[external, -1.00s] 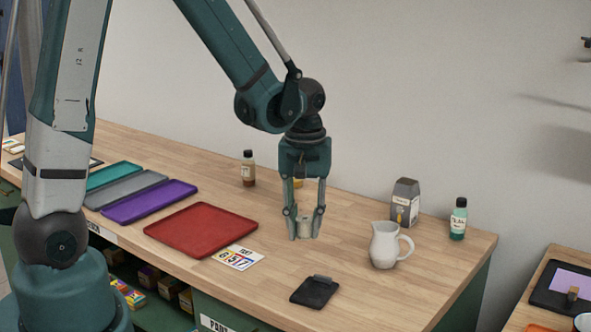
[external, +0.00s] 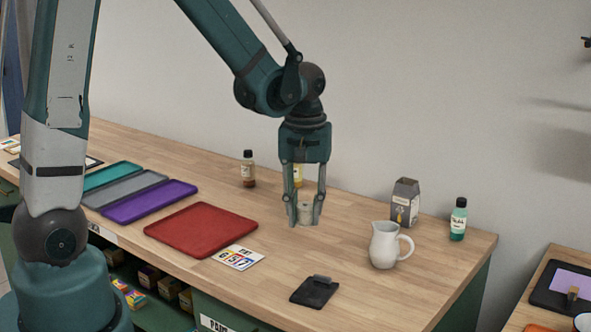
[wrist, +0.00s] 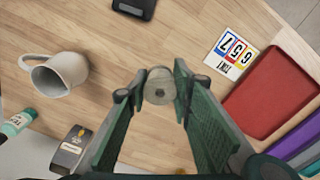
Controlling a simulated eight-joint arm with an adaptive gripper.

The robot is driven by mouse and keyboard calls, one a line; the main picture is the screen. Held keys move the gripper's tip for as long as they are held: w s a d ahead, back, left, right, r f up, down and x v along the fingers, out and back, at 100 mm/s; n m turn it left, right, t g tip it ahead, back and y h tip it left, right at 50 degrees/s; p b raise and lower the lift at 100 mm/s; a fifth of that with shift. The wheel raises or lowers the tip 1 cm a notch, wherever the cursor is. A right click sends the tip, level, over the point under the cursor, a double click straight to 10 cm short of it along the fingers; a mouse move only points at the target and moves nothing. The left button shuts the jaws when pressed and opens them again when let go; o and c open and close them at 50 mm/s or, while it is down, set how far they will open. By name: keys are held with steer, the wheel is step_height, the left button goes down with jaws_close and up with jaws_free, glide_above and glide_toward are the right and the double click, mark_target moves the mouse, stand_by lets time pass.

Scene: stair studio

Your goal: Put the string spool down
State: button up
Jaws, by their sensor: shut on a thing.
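The string spool (external: 305,214) is a small pale beige cylinder held between my fingertips. In the wrist view the spool (wrist: 160,86) shows its round end with a dark centre hole, between the two green fingers. My gripper (external: 305,216) points straight down and is shut on the spool, over the bare wood between the red tray and the white pitcher. I cannot tell for sure whether the spool's underside touches the wooden table (external: 345,245).
A red tray (external: 202,230) and a number card (external: 238,257) lie to the left. A black clipboard-like item (external: 315,291) is in front. A white pitcher (external: 384,246), a grey carton (external: 405,203) and a green bottle (external: 458,220) stand right. A brown bottle (external: 248,170) and a yellow item (external: 298,175) are behind.

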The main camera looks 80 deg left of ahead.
steer(key=w+a+r+n, duration=0.1)
steer(key=w+a+n, duration=0.1)
steer(key=w+a, duration=0.95)
steer(key=n+p, duration=0.1)
steer(key=p, duration=0.1)
glide_above(375, 215)
steer(key=shift+w+a+f, duration=0.1)
steer(key=shift+f, duration=0.25)
steer(key=shift+f+b, duration=0.3)
steer(key=shift+f, duration=2.85)
steer(key=shift+f, duration=1.85)
steer(key=shift+f+b, duration=0.2)
steer(key=shift+b, duration=0.1)
